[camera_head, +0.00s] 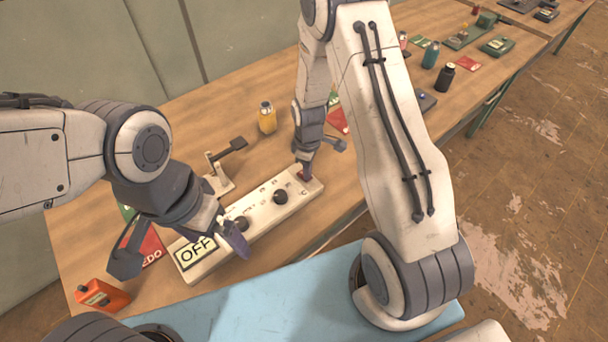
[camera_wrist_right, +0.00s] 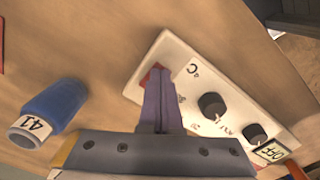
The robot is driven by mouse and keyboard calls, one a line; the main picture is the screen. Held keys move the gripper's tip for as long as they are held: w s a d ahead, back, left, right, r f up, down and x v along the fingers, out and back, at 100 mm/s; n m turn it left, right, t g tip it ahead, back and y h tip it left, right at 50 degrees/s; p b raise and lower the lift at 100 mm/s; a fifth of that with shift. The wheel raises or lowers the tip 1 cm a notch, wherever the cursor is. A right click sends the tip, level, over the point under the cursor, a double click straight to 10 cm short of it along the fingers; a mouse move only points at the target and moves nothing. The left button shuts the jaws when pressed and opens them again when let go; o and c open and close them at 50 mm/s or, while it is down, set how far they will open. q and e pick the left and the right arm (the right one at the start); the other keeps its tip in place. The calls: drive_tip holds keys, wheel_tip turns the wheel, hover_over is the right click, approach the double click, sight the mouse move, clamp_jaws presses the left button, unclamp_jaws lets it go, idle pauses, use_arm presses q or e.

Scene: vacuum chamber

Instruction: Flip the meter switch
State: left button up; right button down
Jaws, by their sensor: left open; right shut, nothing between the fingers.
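The meter is a long white panel (camera_head: 262,215) on the wooden table, with dark knobs, small printed marks and an "OFF" label (camera_head: 196,252) at its near left end. A small red switch (camera_head: 305,176) is at its far right end. It also shows in the right wrist view (camera_wrist_right: 152,76), partly hidden by my fingers. My right gripper (camera_head: 306,166) is shut and empty, its tips at the red switch; I cannot tell if they touch. Its closed fingers show in the right wrist view (camera_wrist_right: 160,100). My left gripper (camera_head: 232,232) is open over the panel's left part, by a knob.
A white stand with a dark arm (camera_head: 222,170) and a yellow bottle (camera_head: 267,118) stand behind the panel. An orange-red container (camera_head: 102,295) is at the near left. A blue cylinder marked "41" (camera_wrist_right: 50,108) shows in the wrist view. Cards and bottles lie farther right.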

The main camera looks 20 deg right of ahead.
drive_tip(key=shift+f, duration=0.2)
drive_tip(key=shift+r+p, duration=2.75)
drive_tip(key=shift+r, duration=0.85)
drive_tip(key=shift+f, duration=0.1)
